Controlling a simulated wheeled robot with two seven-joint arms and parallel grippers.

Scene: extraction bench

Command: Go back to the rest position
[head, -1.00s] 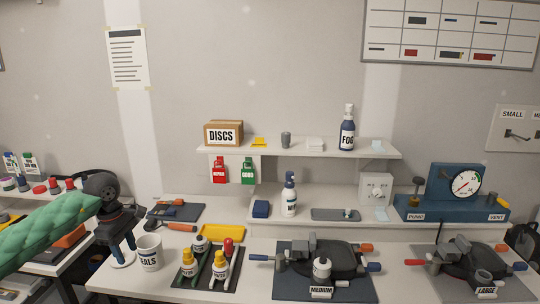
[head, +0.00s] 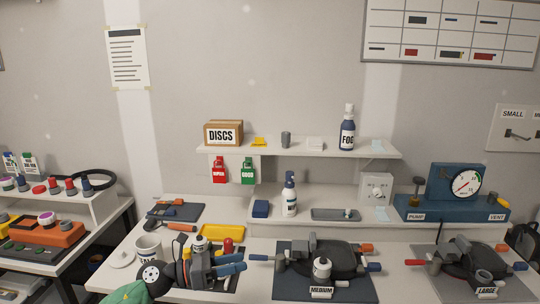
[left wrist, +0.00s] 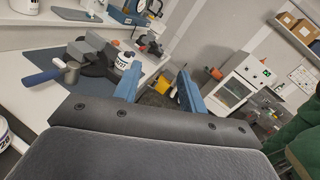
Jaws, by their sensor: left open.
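My left gripper (head: 240,263) is low over the left part of the bench, its blue fingers apart and pointing right. It covers much of the dark mat with the small bottles, so whether it touches anything there is unclear. In the left wrist view the same gripper (left wrist: 158,75) has its two blue fingers spread with nothing between them. The medium fixture (head: 325,257) stands to the right of the fingertips, with its blue-tipped handle pointing toward them. My right gripper is in neither view.
A white mug (head: 148,246) stands just behind my left arm. A yellow tray (head: 222,231) and a red-topped bottle (head: 228,246) are close behind the gripper. The large fixture (head: 475,262) is at the right. The wall shelf (head: 300,150) is well above.

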